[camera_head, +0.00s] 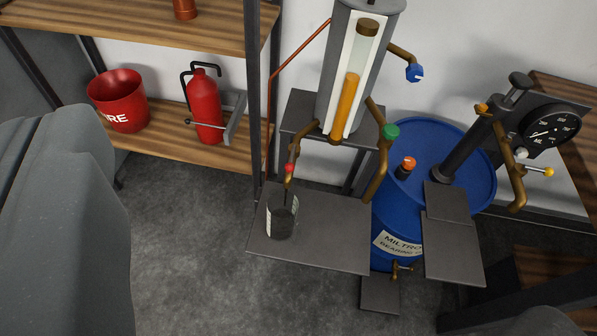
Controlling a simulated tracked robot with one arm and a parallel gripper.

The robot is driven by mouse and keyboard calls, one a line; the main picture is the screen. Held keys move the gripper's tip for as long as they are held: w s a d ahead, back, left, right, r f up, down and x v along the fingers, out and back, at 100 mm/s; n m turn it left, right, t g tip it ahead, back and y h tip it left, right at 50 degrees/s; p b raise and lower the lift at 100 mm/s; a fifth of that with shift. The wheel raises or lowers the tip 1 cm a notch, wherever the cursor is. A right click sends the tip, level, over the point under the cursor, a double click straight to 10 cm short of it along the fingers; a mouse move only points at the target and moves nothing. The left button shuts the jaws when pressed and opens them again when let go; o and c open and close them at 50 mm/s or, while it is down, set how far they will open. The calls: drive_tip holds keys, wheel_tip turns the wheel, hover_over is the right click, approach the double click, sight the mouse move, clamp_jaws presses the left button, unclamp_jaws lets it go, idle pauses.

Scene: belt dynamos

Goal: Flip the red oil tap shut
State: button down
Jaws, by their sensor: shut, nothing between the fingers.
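The red oil tap (289,168) is a small red handle on a brass pipe that comes down from the left of the tall gauge column. It is too small for me to tell how its handle is turned. A thin dark line runs from the spout below it down into a glass jar (282,216) with dark contents and a pale label. The jar stands upright on a grey shelf plate (330,240). My gripper's fingers do not show. Large grey parts, which seem to be mine, fill the left side and the lower right corner.
The gauge column (352,75) holds an amber tube. Near it are a blue knob (414,73), a green knob (390,131) and a blue drum (430,145). A dial (550,133) stands right. A shelf post (252,90), fire extinguisher (205,108) and red bucket (118,98) are left.

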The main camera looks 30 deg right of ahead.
sight(292, 157)
drive_tip(key=w+d+f+m+g+p, duration=0.35)
drive_tip(key=w+d+f+p, duration=0.25)
drive_tip(key=w+f+p, duration=0.45)
drive_tip(key=d+f+m+g+h+p, duration=0.1)
drive_tip(key=d+f+m+p, duration=0.3)
drive_tip(key=f, duration=0.6)
drive_tip(key=d+f+m+g+h+p, duration=0.1)
drive_tip(key=d+f+m+g+p, duration=0.2)
drive_tip(key=d+f, duration=0.6)
wheel_tip(292, 157, down, 3)
drive_tip(key=shift+w+d+r+m+p, duration=0.2)
drive_tip(key=shift+w+m+p, duration=0.2)
drive_tip(key=shift+m, duration=0.35)
drive_tip(key=shift+w, duration=0.1)
drive_tip(key=w+f+b, duration=0.1)
drive_tip(key=w+f, duration=0.5)
drive_tip(key=w, duration=0.3)
drive_tip(key=shift+w+d+f+b, duration=0.15)
drive_tip(key=shift+w+f+b, duration=0.15)
drive_tip(key=shift+w+f, duration=0.1)
